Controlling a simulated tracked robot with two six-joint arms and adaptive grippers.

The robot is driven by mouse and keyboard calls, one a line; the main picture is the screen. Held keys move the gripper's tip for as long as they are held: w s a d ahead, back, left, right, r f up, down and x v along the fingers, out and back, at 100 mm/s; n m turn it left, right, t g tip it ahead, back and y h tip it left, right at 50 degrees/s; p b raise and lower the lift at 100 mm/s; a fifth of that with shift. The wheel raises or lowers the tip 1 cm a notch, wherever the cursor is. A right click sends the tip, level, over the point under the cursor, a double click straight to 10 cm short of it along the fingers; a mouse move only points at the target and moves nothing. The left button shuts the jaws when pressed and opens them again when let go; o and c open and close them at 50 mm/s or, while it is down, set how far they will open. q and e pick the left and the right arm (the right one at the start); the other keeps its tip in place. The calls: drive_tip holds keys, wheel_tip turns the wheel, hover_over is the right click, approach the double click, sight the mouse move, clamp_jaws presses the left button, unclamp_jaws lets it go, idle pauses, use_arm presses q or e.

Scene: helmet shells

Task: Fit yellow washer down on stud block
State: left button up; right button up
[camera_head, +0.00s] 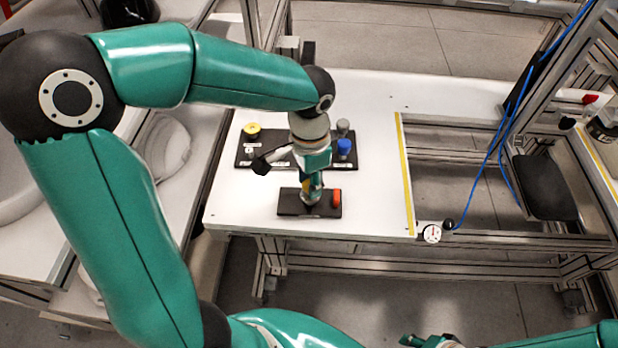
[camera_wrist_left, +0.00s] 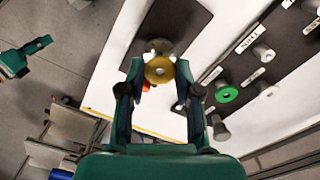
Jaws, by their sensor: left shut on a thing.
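The yellow washer (camera_wrist_left: 159,70) is a flat ring between the fingertips of my left gripper (camera_wrist_left: 156,80) in the left wrist view. The gripper is shut on it. In the head view my left gripper (camera_head: 312,190) is low over the dark stud block (camera_head: 291,208). A silvery round part (camera_wrist_left: 160,46) shows just beyond the washer, over the dark block. I cannot tell whether the washer touches the block's stud. In the head view the gripper hides most of the washer. My right gripper (camera_wrist_left: 22,60) is partly visible at the left of the wrist view, away from the block.
An orange piece (camera_head: 337,197) stands at the block's right end. Behind lies a dark tray (camera_head: 290,158) with a yellow round piece (camera_head: 251,130), a blue piece (camera_head: 344,147) and grey parts. A green ring (camera_wrist_left: 226,93) shows in the wrist view. White table is clear to the right.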

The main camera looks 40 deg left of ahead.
use_arm(q)
drive_tip(key=shift+f+b, duration=1.15)
drive_tip(key=shift+f, duration=0.25)
drive_tip(key=o, duration=0.8)
drive_tip(key=shift+r, duration=0.1)
wheel_tip(320, 180, up, 12)
drive_tip(key=shift+f, duration=0.1)
idle(0.6)
